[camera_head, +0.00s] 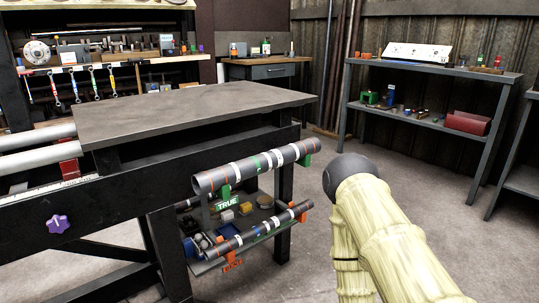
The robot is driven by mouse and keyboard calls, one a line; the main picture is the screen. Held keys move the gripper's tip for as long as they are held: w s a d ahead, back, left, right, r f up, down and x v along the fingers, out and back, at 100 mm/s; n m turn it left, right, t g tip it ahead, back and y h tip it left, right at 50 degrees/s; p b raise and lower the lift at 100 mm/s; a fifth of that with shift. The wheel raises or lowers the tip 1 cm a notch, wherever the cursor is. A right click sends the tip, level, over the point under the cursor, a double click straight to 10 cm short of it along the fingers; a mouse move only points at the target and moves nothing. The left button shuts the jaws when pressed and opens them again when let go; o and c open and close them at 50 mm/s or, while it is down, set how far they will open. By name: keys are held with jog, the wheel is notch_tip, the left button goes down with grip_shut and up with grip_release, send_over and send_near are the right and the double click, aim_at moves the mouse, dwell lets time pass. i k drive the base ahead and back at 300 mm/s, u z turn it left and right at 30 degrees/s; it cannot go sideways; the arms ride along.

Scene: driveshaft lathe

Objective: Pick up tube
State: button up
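A grey tube (250,167) with white bands and orange marks near its ends rests on green holders at the side of the workbench. The green label below it reads "TRUE" (228,201). A second, thinner grey tube (262,229) with similar bands lies lower down on orange holders, with an orange label (233,264) too small to read surely. Both tubes slope up to the right. A pale, jointed limb with a dark round end, probably my arm, stands at the lower right, apart from both tubes. No gripper fingers show.
The grey workbench top (190,110) is bare. Two pale pipes (38,146) lie at the left edge. A lower tray (215,262) under the tubes holds small parts. A shelf unit (433,72) stands back right. Open floor (320,150) lies between bench and shelf.

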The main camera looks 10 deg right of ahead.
aim_at(208, 181)
jog(key=z, duration=1.95)
jog(key=k, duration=1.45)
jog(key=u, duration=1.2)
jog(key=i, duration=1.7)
